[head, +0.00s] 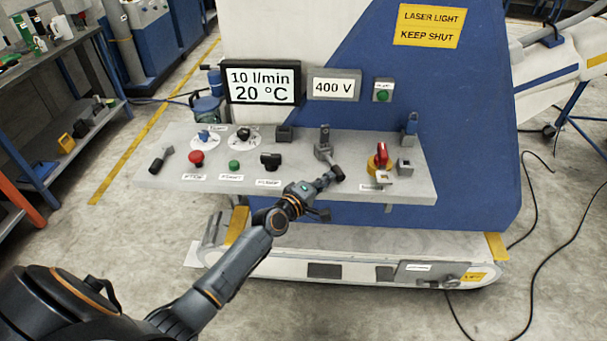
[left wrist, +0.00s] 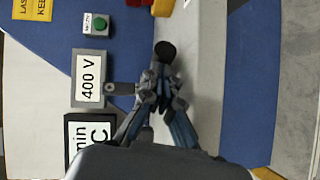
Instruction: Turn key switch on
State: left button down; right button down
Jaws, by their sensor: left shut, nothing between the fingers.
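I cannot tell for certain which control is the key switch. A red handle on a yellow base (head: 379,160) sits at the right of the grey panel (head: 225,140), and it is partly cut off at the top of the left wrist view (left wrist: 162,7). A grey bracket (head: 323,148) with a black-knobbed lever (head: 338,173) stands left of it. My left gripper (head: 326,181) is shut and empty, at the panel's front beside the black knob. In the left wrist view the closed fingers (left wrist: 160,88) point towards the black knob (left wrist: 165,51); contact is unclear.
A red button (head: 196,158), a green button (head: 234,165) and a black knob (head: 270,160) lie along the panel's left part. Displays (head: 262,84) rise behind.

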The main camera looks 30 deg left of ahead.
aim_at(341, 178)
pick_arm(q)
jog(key=shift+w+d, duration=0.65)
jog(key=shift+d, duration=0.15)
jog(key=shift+w+d, duration=0.6)
jog(key=shift+d, duration=0.2)
jog(key=shift+w+d+b, duration=0.2)
jog(key=shift+w+d, duration=0.35)
jog(key=shift+w, duration=0.2)
jog(key=shift+w+d+b, duration=0.2)
jog(key=shift+w+d, duration=0.3)
jog(key=shift+w, duration=0.25)
jog(key=shift+w+d, duration=0.1)
jog(key=shift+w, duration=0.2)
jog(key=shift+r, duration=0.1)
